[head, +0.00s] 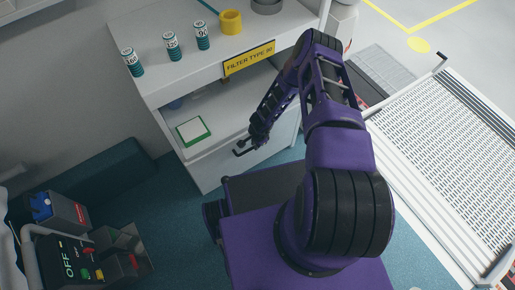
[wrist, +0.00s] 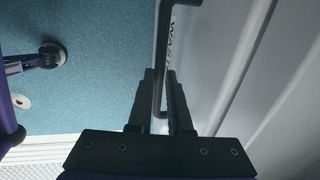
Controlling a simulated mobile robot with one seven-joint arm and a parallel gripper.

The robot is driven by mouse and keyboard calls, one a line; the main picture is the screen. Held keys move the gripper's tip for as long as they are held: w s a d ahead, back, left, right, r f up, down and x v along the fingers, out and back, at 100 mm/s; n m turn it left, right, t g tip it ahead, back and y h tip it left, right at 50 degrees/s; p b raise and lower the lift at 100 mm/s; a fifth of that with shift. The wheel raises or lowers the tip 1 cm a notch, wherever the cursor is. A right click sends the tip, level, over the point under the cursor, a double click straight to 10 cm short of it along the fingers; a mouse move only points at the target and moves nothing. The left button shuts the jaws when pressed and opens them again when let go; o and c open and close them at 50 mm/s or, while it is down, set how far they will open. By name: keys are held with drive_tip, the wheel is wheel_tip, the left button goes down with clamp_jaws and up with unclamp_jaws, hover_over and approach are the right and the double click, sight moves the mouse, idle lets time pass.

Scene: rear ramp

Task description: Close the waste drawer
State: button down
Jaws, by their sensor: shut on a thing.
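The waste drawer (head: 240,165) is the white front low in the white cabinet, below an open shelf space. In the wrist view its pale front (wrist: 215,60) fills the right side, with part of a "WAST" label showing. A dark bar handle (wrist: 161,35) stands off this front. My gripper (head: 250,144) is at the drawer front in the head view. In the wrist view, my gripper (wrist: 161,78) has its two fingers on either side of the bar, shut on it. How far the drawer stands out is hard to tell.
Canisters (head: 171,46), a yellow cup (head: 231,22) and a grey bowl (head: 267,5) stand on the cabinet top. A green-edged white pad (head: 193,131) lies in the shelf space. A control box (head: 65,262) is at lower left, a ramp (head: 450,150) at right. Blue floor lies in front.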

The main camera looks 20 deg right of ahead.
drive_tip(key=shift+w+a+r, duration=0.1)
drive_tip(key=shift+w+a, duration=0.05)
drive_tip(key=shift+w, duration=0.5)
drive_tip(key=c, duration=0.8)
unclamp_jaws()
drive_tip(key=shift+c, duration=0.2)
drive_tip(key=shift+s, duration=0.1)
drive_tip(key=s+d+r+p, duration=0.1)
drive_tip(key=s+r+p, duration=0.2)
drive_tip(key=r, duration=1.4)
